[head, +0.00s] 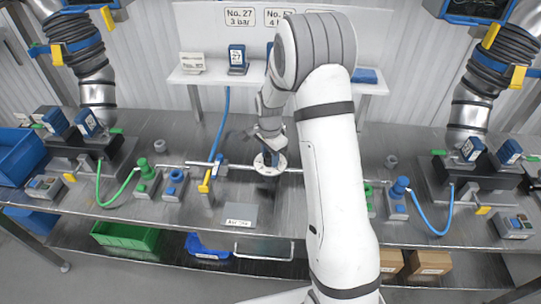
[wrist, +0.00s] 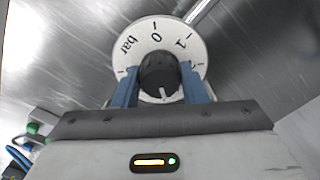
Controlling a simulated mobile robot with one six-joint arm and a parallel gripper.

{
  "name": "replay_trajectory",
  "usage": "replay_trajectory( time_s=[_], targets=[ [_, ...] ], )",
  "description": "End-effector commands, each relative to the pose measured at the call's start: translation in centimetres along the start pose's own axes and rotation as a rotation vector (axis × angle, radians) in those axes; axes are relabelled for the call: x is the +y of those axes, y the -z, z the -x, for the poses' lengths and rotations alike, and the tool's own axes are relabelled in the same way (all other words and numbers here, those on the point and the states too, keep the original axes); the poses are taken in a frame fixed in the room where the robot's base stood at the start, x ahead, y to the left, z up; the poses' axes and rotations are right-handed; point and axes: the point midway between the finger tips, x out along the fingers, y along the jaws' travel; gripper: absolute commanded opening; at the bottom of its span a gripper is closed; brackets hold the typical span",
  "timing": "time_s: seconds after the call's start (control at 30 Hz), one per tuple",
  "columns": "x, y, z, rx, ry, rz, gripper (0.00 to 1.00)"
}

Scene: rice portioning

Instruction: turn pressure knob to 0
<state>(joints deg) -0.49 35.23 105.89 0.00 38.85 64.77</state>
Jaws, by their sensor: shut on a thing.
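The pressure knob (wrist: 157,70) is black and ribbed, at the middle of a round white dial (wrist: 187,58) that also shows in the head view (head: 262,169). The dial reads "bar", "0" and "1" along its far edge, with 0 near the top of the wrist view. A white mark on the knob points down toward my palm, on the side away from the 0. My gripper (wrist: 158,88) has its blue fingers on both sides of the knob, shut on it. In the head view my gripper (head: 268,153) is over the dial, and my arm hides part of the bench.
A thin metal pipe (head: 232,166) runs along the steel bench. A yellow-handled valve (head: 206,183) and green and blue fittings stand to the left. A blue fitting (head: 399,188) stands right of my arm. A grey plate (head: 240,215) lies near the front edge.

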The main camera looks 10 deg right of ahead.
Motion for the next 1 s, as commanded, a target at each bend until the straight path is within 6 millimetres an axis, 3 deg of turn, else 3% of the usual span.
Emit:
replay_trajectory(
  time_s=[0.2, 0.57, 1.0],
  targets=[
    [0.01, -0.02, 0.01, 0.000, -0.001, 0.000, 0.16],
    [0.00, -0.05, -0.16, 0.000, 0.000, 0.063, 0.16],
    [0.01, -0.06, -0.33, 0.000, 0.000, 0.413, 0.16]
  ],
)
